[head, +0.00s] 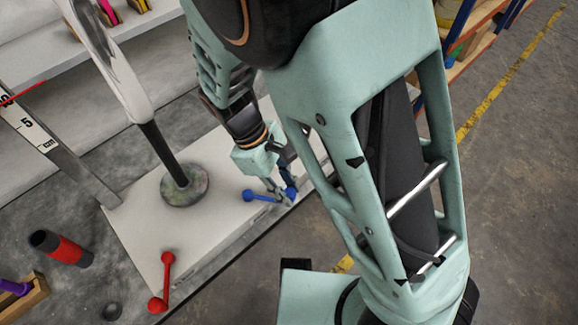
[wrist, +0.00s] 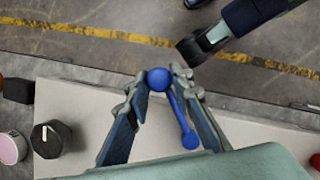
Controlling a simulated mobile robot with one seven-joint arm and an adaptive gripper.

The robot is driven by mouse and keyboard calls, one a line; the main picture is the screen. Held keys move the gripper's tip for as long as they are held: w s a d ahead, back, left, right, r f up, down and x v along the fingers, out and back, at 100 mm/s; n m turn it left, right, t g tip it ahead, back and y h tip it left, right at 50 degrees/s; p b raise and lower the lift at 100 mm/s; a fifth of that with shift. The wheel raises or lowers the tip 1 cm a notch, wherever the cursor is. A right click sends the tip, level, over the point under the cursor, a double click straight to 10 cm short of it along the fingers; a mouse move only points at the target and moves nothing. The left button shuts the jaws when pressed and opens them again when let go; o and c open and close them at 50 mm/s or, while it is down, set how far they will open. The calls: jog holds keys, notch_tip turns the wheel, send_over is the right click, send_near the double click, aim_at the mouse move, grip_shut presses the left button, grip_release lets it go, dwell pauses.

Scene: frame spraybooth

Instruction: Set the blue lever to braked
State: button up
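The blue lever (head: 265,197) lies along the front edge of the pale panel (head: 150,215), with a ball at each end. In the wrist view its larger ball (wrist: 158,79) is between my fingertips, and its bar runs down to a smaller ball (wrist: 190,140). My gripper (head: 288,190) is low at the lever's right end in the head view. In the wrist view the fingertips (wrist: 160,82) converge on the larger ball and appear to touch it on both sides. The fingers partly hide that end in the head view. No braked marking is legible.
A red lever (head: 166,280) is at the panel's lower left corner. A pole on a round speckled base (head: 185,185) stands behind the blue lever. A red-and-black cylinder (head: 62,248) lies at left. A black knob (wrist: 50,138) shows in the wrist view. Open floor lies beyond the edge.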

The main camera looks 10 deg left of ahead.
grip_shut()
jog(key=shift+s, duration=0.1)
jog(key=s+a+m+g+y+p, duration=0.3)
jog(key=s+a+m+p, duration=0.3)
jog(key=m, duration=0.8)
jog(key=shift+s+a+y, duration=0.5)
jog(key=shift+s+a, duration=0.25)
jog(key=shift+s, duration=0.5)
jog(key=o, duration=0.9)
grip_release()
jog(key=shift+a, duration=0.1)
